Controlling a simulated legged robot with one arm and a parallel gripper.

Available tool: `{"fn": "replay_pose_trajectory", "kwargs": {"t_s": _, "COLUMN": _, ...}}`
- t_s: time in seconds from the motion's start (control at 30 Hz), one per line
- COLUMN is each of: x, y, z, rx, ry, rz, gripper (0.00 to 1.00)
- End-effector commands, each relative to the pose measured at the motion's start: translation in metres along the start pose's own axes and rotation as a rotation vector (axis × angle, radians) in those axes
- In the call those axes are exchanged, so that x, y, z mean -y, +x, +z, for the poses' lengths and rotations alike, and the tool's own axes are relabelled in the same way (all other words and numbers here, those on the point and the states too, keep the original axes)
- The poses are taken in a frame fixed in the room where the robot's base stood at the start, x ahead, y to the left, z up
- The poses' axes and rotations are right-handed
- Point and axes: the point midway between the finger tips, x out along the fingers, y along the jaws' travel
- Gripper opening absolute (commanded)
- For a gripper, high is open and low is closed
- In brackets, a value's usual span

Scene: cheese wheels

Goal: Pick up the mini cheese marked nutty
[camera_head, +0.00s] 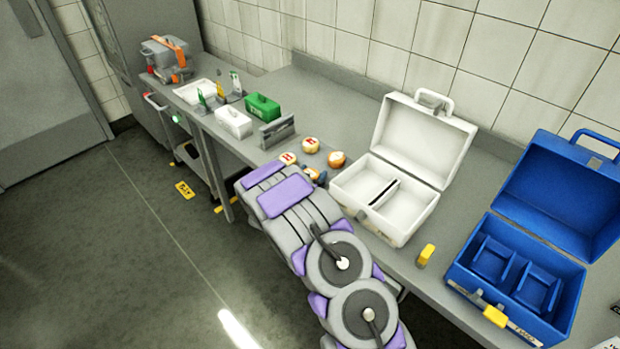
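Several small round cheeses with orange-tan sides and pale, marked tops sit on the grey counter. One cheese (311,145) is at the back, one (288,158) at the left with a red mark, and one (336,160) at the right. Another cheese (311,173) is nearest my arm and partly hidden. The marks are too small to read, so I cannot tell which is nutty. My grey and purple arm reaches over the counter's front edge towards them. A small bluish part, perhaps my gripper (320,176), shows beside the nearest cheese. I cannot tell whether it touches or holds it.
An open white case (436,203) stands right of the cheeses, an open blue case (465,252) farther right. A yellow block (425,255) lies between them. A grey holder (277,132), a green box (262,106) and a white box (233,122) stand left. The tiled wall is behind.

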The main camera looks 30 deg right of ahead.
Motion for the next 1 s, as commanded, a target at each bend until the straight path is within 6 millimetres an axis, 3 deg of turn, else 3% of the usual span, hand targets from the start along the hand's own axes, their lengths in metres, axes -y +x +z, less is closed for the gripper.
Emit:
{"fn": "replay_pose_trajectory", "kwargs": {"t_s": 0.33, "x": 0.000, "y": 0.000, "z": 0.000, "rx": 0.000, "ry": 0.000, "rz": 0.000, "gripper": 0.35}}
{"fn": "replay_pose_trajectory", "kwargs": {"t_s": 0.67, "x": 0.000, "y": -0.001, "z": -0.004, "rx": -0.001, "ry": 0.000, "rz": 0.000, "gripper": 0.35}}
{"fn": "replay_pose_trajectory", "kwargs": {"t_s": 0.87, "x": 0.000, "y": -0.004, "z": -0.028, "rx": -0.002, "ry": 0.002, "rz": 0.000, "gripper": 0.35}}
{"fn": "replay_pose_trajectory", "kwargs": {"t_s": 1.0, "x": 0.000, "y": -0.009, "z": -0.055, "rx": -0.003, "ry": 0.002, "rz": 0.000, "gripper": 0.35}}
